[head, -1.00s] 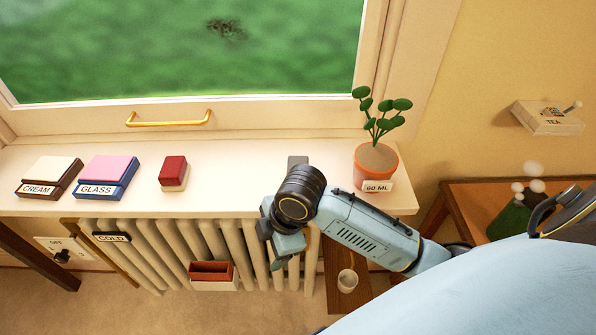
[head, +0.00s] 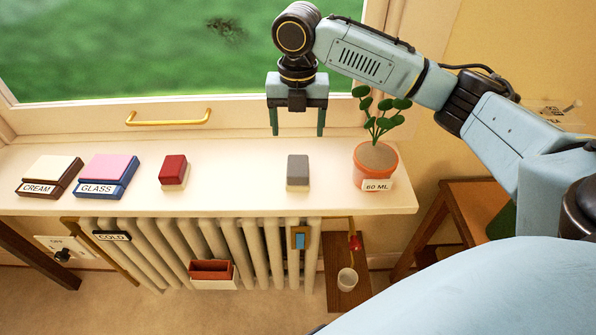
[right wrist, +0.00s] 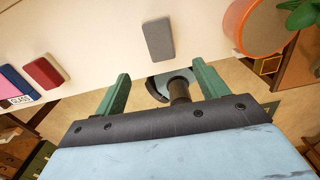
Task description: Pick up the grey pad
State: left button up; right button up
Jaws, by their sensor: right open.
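The grey pad (head: 298,169) is a small block with a grey top and a pale lower part. It stands on the white windowsill (head: 230,180), left of the potted plant. My right gripper (head: 297,134) is open and empty, with its green fingers pointing down above the sill, in line with the pad and apart from it. In the right wrist view the pad (right wrist: 158,40) lies beyond and between the open fingertips (right wrist: 160,83). My left gripper is not in view.
A potted plant (head: 375,168) labelled 60 ML stands close right of the pad. A red block (head: 173,170) and the CREAM (head: 48,176) and GLASS (head: 107,176) boxes stand to the left. A radiator (head: 250,240) is below the sill. The sill between red block and pad is clear.

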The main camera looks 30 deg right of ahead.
aim_at(298, 165)
jog(key=f, duration=1.3)
jog(key=shift+w+d+b, duration=0.15)
jog(key=shift+w+b, duration=0.05)
jog(key=shift+b, duration=0.2)
jog(key=c, duration=1)
